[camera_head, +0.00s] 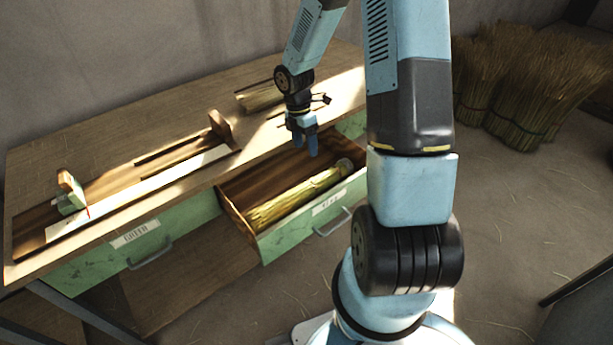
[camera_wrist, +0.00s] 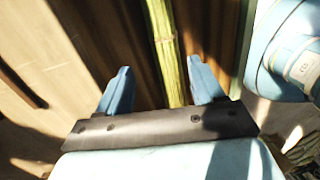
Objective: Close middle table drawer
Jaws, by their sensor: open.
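The middle drawer (camera_head: 270,236) of the wooden table has a green front with a white label and a grey bar handle (camera_head: 333,222). It stands pulled out, and a yellow-green straw bundle (camera_head: 297,198) lies in it. My gripper (camera_head: 305,150) is over the back part of the open drawer, pointing down, with its blue fingers apart. In the wrist view my gripper (camera_wrist: 160,85) is open, with the straw bundle (camera_wrist: 170,50) showing beyond and between the fingers. I see nothing held. My arm hides the right end of the table.
The left drawer (camera_head: 180,232) is shut. The table top (camera_head: 110,135) carries a wooden fixture (camera_head: 218,128) and a small clamp-like piece (camera_head: 70,190) at the left. Large straw sheaves (camera_head: 530,85) stand on the floor at right.

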